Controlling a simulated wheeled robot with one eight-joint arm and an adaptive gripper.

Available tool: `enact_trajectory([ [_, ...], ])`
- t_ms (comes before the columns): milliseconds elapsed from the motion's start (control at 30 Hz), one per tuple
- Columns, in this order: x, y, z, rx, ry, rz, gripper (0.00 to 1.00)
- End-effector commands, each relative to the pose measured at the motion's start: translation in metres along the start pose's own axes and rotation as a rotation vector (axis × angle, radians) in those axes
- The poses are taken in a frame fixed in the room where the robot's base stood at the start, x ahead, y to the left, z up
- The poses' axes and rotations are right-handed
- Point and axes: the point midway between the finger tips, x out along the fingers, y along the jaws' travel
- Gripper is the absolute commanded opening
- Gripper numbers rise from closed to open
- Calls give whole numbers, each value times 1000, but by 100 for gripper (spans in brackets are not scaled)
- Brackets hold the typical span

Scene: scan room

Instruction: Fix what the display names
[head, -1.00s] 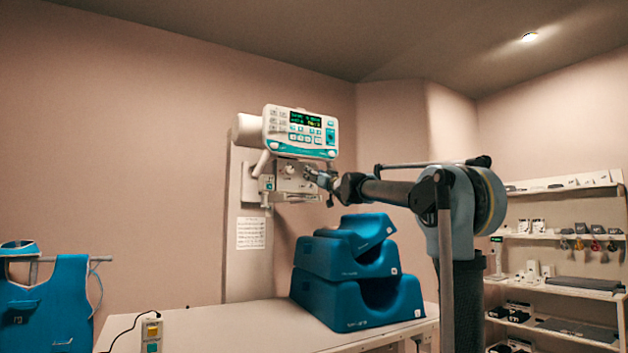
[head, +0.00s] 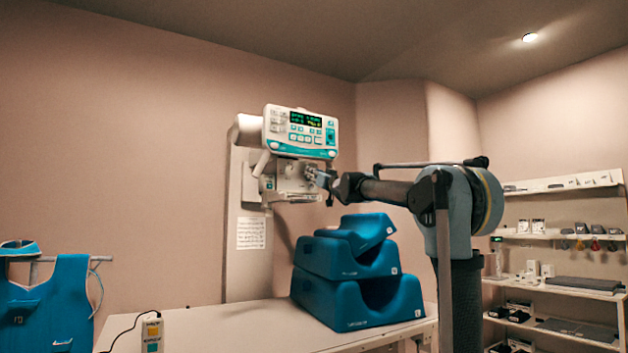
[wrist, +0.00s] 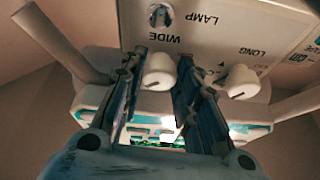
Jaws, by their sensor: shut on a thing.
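A white and teal control unit (head: 300,133) hangs on the wall column. Its small dark display (head: 305,121) shows green and yellow text, too small to read. Below it is a pale box (head: 290,181). In the wrist view the box's panel (wrist: 215,45) carries upside-down labels LAMP, WIDE and LONG. My gripper (head: 314,176) is at the right side of this box. In the wrist view, my gripper (wrist: 160,88) has its two fingers shut around a white knob (wrist: 159,70). A second white knob (wrist: 240,81) is just right of the fingers, and a round button (wrist: 160,15) is beyond.
Blue foam supports (head: 358,299) are stacked on the white table (head: 240,322) under the arm. A corded box with coloured buttons (head: 152,334) stands at the table's front left. A blue apron (head: 45,308) hangs at left; shelves (head: 560,286) stand at right.

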Motion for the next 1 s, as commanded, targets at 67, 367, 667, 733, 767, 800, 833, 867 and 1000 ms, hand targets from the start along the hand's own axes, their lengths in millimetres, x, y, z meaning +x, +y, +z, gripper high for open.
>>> enact_trajectory([
  [67,0,1,0,-3,-1,2,6],
  [367,0,2,0,-19,-2,-4,6],
  [667,0,4,0,-106,-6,-39,6],
  [733,0,4,0,-150,-8,-57,6],
  [767,0,4,0,-172,-9,-66,6],
  [800,0,5,0,-201,-11,-78,6],
  [833,0,5,0,-224,-11,-88,6],
  [867,0,5,0,-248,-13,-98,6],
  [1000,0,6,-1,-359,-18,-142,6],
])
